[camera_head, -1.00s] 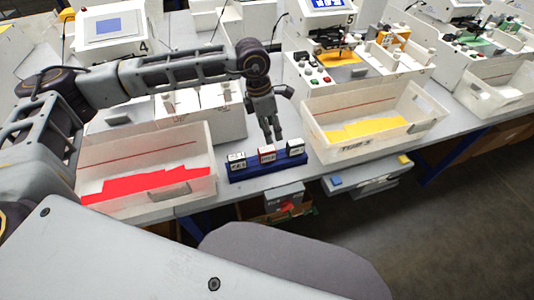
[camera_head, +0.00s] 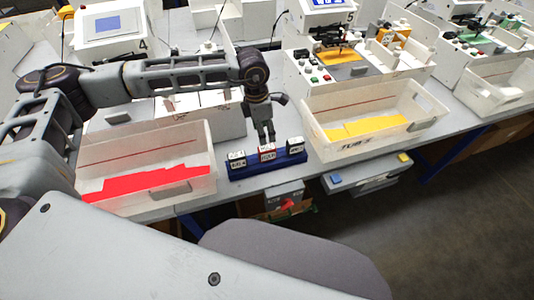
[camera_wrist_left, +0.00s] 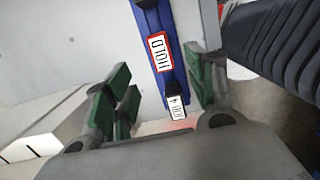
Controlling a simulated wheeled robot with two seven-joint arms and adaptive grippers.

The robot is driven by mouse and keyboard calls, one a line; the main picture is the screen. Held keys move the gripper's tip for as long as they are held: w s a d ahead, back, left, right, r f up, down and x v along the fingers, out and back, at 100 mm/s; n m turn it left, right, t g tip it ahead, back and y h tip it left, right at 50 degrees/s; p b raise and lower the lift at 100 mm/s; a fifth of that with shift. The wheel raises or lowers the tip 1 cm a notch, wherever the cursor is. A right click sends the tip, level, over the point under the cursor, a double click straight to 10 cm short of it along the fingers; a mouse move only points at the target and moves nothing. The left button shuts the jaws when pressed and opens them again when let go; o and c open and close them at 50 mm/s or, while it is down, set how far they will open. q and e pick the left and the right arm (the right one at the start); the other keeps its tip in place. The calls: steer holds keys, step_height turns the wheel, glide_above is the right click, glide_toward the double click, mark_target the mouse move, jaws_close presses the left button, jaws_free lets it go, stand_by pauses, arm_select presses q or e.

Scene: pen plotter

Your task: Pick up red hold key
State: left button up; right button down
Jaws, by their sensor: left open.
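The red hold key (camera_head: 267,154) stands in the middle of a blue rack (camera_head: 268,170) at the front of the bench, between two black-edged keys. In the left wrist view the key (camera_wrist_left: 160,52) shows its red-framed HOLD label. My left gripper (camera_head: 266,140) is just above and behind the key in the head view. In the wrist view its green-padded fingers (camera_wrist_left: 157,88) are spread apart with nothing between the pads, and the key appears ahead of them. Whether they touch the key cannot be seen. My right gripper is not in view.
A black-edged key (camera_head: 236,159) is at the rack's left, another (camera_head: 296,147) at its right. A white bin with red sheets (camera_head: 145,205) stands to the left, and one with yellow sheets (camera_head: 350,150) to the right. White plotter machines stand behind.

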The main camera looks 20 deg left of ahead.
mark_target(267, 148)
arm_select(q)
steer(key=f, duration=0.3)
steer(key=shift+w+d+f, duration=0.1)
steer(key=shift+d+f, duration=0.05)
steer(key=shift+d, duration=0.05)
steer(key=shift+f, duration=0.85)
steer(key=shift+d+f+p, duration=0.15)
steer(key=shift+f+p, duration=0.3)
steer(key=shift+f, duration=0.2)
step_height(267, 148, down, 3)
steer(key=shift+w+d+r, duration=0.1)
steer(key=shift+r, duration=0.05)
steer(key=shift+f, duration=0.4)
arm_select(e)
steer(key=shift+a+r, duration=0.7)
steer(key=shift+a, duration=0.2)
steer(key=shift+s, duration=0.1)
